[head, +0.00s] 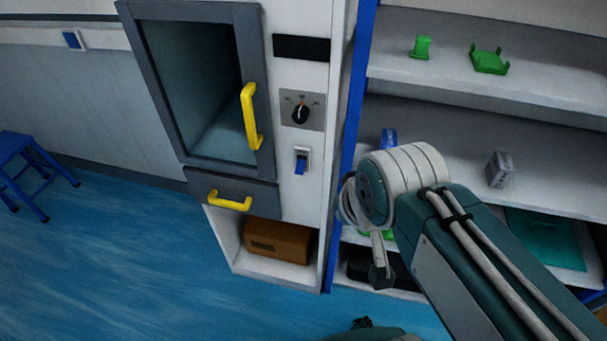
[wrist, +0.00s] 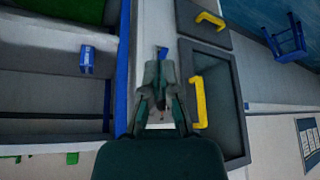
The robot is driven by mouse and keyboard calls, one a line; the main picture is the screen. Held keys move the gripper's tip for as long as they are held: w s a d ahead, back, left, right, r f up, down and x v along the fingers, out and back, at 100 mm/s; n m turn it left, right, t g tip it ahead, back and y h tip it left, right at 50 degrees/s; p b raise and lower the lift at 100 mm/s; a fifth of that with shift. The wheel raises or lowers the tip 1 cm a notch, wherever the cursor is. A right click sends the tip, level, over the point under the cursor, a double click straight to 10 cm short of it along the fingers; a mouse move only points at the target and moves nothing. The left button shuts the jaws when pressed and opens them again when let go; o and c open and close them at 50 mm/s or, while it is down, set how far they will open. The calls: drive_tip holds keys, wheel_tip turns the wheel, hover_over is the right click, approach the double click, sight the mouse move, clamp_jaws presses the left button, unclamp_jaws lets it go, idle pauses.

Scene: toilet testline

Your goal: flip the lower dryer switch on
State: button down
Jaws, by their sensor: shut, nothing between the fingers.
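The lower dryer switch (head: 301,161) is a blue rocker in a pale frame on the white dryer panel, below a black rotary knob (head: 300,114). Its blue part sits low in the frame; I cannot tell on or off. In the wrist view, which is turned over, the blue switch (wrist: 162,53) shows just beyond the fingertips. My gripper (wrist: 160,72) is shut and empty, pointing toward the panel; contact with the switch cannot be made out. In the head view my gripper (head: 380,272) hangs small and dark at the arm's end, right of the panel.
The dryer door has a yellow handle (head: 251,116), and the drawer below has another yellow handle (head: 229,201). A blue shelf post (head: 352,130) stands right of the panel. Shelves (head: 450,105) with small items lie behind my arm. A blue stool (head: 25,160) is far left.

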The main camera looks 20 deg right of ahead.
drive_tip(key=a+f, duration=0.1)
drive_tip(key=a, duration=0.1)
drive_tip(key=m+t+y, duration=0.3)
drive_tip(key=m+y, duration=0.9)
drive_tip(key=m, duration=0.7)
approach(300, 169)
drive_tip(key=s+f, duration=0.1)
drive_tip(key=f, duration=0.1)
drive_tip(key=shift+d+m+t+h, duration=0.3)
drive_tip(key=shift+d+m, duration=0.2)
drive_tip(key=shift+f, duration=0.1)
drive_tip(key=x, duration=1)
